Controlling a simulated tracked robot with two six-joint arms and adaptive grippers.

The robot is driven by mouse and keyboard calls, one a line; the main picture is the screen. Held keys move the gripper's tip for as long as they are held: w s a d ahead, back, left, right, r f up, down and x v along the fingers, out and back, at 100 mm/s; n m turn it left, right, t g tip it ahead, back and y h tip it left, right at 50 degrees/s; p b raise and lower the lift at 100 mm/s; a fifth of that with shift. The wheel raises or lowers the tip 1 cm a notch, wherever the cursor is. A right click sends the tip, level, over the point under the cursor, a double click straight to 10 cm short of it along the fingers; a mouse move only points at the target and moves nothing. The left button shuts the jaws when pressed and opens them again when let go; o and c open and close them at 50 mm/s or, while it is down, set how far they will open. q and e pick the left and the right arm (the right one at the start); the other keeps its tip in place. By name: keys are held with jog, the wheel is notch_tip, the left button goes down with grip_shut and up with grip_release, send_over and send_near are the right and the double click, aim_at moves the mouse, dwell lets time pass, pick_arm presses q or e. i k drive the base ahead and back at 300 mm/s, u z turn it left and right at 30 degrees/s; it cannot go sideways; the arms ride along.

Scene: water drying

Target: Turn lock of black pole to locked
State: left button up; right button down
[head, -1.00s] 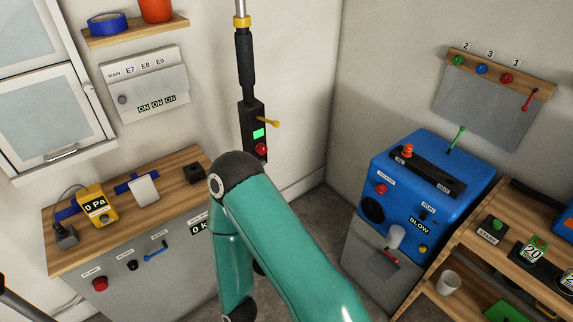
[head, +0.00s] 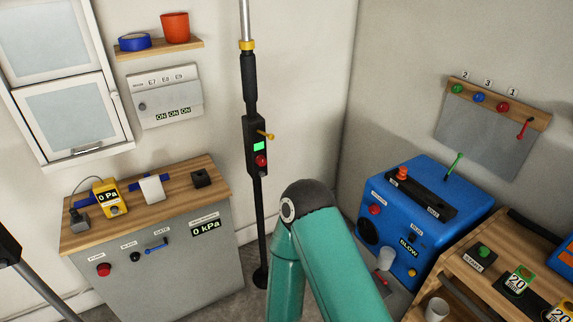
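The black pole (head: 261,215) stands upright near the back wall, on a dark round foot, with a silver upper tube. A black box on it carries a lit green display (head: 259,146), a red knob (head: 261,161) and a small orange lever (head: 266,136) that sticks out to the right. A yellow collar (head: 247,45) sits higher up the pole. Whether any of these is in a locked position I cannot tell. My teal arm bends up in front, to the right of the pole's foot; its gripper is not visible. Neither gripper's fingers show.
A grey cabinet with a wooden top (head: 217,182) stands left of the pole. A blue machine (head: 439,192) and a wooden shelf unit (head: 463,250) stand to the right. A grey breaker box (head: 178,102) hangs on the wall. Bare floor shows around the pole's foot.

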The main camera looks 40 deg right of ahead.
aim_at(260, 160)
jog(key=u, duration=1.85)
jog(key=i, duration=0.1)
jog(key=z, duration=3.55)
jog(key=i, duration=1.05)
jog(key=u, duration=0.2)
